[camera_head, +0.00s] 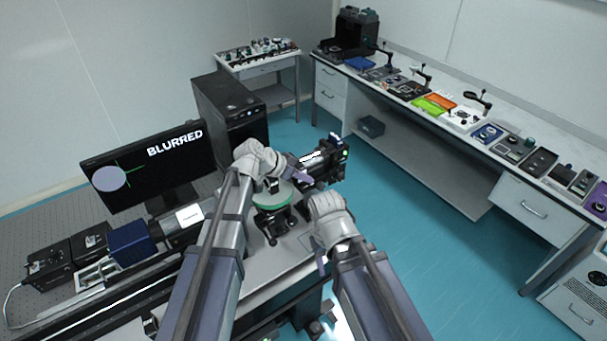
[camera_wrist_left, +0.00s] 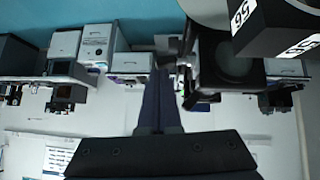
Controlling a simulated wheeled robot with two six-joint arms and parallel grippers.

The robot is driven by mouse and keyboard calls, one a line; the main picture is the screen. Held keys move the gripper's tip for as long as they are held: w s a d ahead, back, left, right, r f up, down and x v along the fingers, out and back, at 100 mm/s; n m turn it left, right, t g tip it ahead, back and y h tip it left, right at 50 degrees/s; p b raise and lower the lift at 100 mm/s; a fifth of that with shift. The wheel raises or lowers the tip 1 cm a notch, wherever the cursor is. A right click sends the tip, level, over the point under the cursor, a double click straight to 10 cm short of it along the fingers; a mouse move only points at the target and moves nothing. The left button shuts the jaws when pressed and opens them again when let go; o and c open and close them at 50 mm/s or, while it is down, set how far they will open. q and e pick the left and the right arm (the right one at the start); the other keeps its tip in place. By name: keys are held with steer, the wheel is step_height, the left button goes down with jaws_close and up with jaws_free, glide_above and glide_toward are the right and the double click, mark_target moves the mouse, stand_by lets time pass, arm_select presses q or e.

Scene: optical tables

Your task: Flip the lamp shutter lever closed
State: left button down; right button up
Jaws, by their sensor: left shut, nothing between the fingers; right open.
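A black instrument, which looks like the lamp housing (camera_head: 333,160), stands at the end of the bench, with a silver cylinder and small green lights. I cannot make out its shutter lever in the head view. My left gripper (camera_head: 302,176) is shut and empty, close in front of this instrument. In the left wrist view the closed fingers (camera_wrist_left: 165,68) reach beside a black block with a round dark opening (camera_wrist_left: 233,66); whether they touch it is unclear. My right gripper (camera_head: 321,265) is open, lower and nearer, by the bench edge, its fingers partly hidden.
A green-rimmed round stage (camera_head: 272,200) sits below my left wrist. A monitor (camera_head: 148,166) reads BLURRED and shows a pale disc. A blue box (camera_head: 131,243) sits on the rail to the left. A side bench (camera_head: 455,120) holds several devices; blue floor lies between.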

arm_select(q)
steer(key=shift+s+d+f+m+t+y+b, duration=0.2)
steer(key=shift+f+m+t+y+b, duration=0.15)
steer(key=shift+t, duration=0.2)
steer(key=shift+s+d+f+m+t+y+b, duration=0.15)
steer(key=shift+f+m+t+y+b, duration=0.15)
steer(key=shift+t+y, duration=0.2)
steer(key=shift+a, duration=0.15)
steer(key=shift+w+a+r, duration=0.25)
steer(key=shift+w+a, duration=0.15)
steer(key=shift+w, duration=0.2)
steer(key=shift+p, duration=0.3)
